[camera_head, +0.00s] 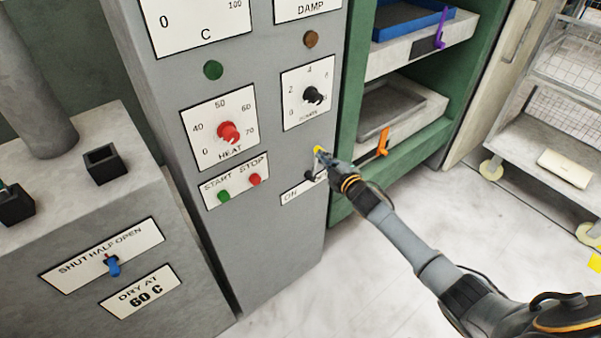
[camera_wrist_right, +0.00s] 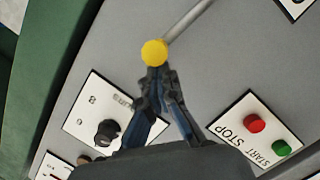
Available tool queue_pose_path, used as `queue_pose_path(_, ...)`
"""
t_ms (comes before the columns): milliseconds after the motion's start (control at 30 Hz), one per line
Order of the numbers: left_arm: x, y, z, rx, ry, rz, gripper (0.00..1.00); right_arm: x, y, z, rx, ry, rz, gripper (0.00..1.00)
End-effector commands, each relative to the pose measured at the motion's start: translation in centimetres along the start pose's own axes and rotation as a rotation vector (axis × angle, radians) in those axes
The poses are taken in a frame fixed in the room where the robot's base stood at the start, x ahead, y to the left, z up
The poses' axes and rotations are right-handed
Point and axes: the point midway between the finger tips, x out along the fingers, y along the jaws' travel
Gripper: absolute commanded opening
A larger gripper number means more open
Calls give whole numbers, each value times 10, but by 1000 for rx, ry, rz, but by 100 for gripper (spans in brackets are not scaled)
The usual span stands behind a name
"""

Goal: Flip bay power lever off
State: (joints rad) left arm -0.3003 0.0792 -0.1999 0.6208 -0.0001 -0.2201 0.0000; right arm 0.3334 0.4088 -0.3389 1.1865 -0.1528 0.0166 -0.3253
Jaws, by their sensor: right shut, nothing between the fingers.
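The bay power lever has a yellow ball knob (camera_head: 319,149) and sits at an ON plate (camera_head: 290,194) low on the grey panel. The rest of the plate is hidden behind my right gripper (camera_head: 325,160). In the right wrist view, the yellow knob (camera_wrist_right: 154,52) is at the end of a grey rod (camera_wrist_right: 187,20). There my right gripper (camera_wrist_right: 156,76) is shut and empty, with its fingertips right at the knob. I cannot tell whether they touch it. My left gripper is not in view.
Left of the lever are the START STOP buttons (camera_head: 239,188) and the red HEAT knob (camera_head: 228,132). A black knob (camera_head: 315,96) sits above it. A green rack with an orange handle (camera_head: 382,142) stands to the right.

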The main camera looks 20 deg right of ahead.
Motion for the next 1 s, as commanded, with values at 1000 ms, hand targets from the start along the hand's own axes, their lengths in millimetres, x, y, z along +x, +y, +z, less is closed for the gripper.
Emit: queue_pose_path(1000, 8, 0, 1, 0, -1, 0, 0, 12, 25, 50, 266, -1, -66, 0)
